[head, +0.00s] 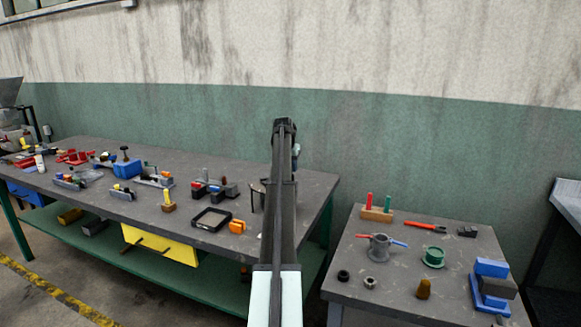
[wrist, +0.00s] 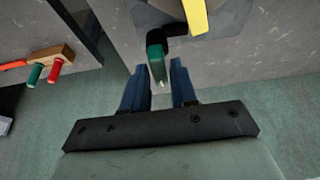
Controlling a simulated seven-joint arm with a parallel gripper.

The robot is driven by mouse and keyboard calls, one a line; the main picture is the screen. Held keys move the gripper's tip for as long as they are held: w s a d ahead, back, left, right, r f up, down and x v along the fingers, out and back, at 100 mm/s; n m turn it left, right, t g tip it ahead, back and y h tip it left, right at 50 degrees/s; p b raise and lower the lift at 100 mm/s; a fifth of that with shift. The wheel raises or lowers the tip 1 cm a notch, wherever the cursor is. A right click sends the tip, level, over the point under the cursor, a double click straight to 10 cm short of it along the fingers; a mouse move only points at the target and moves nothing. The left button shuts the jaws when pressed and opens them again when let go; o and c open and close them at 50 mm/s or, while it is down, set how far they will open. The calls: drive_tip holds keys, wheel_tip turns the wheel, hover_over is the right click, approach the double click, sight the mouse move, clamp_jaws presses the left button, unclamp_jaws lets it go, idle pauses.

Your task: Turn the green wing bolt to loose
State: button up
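A dark green piece (wrist: 156,58), which looks like the green wing bolt, shows in the wrist view. It joins a black part (wrist: 174,30) beside a yellow bar (wrist: 195,18) over a grey tabletop. My gripper (wrist: 159,66) has its two blue fingers apart, one on each side of the green piece. Gaps show between the piece and both fingers, so it does not look gripped. In the head view my own arm stands in the middle and hides the green piece and the fingertips. The turned position of the bolt cannot be told.
The long left table (head: 95,190) holds several clamps, blocks and a black tray (head: 211,219). The right table (head: 345,292) holds a wooden block (head: 377,214) with red and green pegs, a grey pot (head: 379,249) and a green round part (head: 433,257). A green-and-white wall stands behind.

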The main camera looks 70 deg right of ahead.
drive_tip(key=shift+o, duration=1.2)
drive_tip(key=v, duration=1.3)
drive_tip(key=shift+r, duration=0.35)
drive_tip(key=shift+a, duration=0.15)
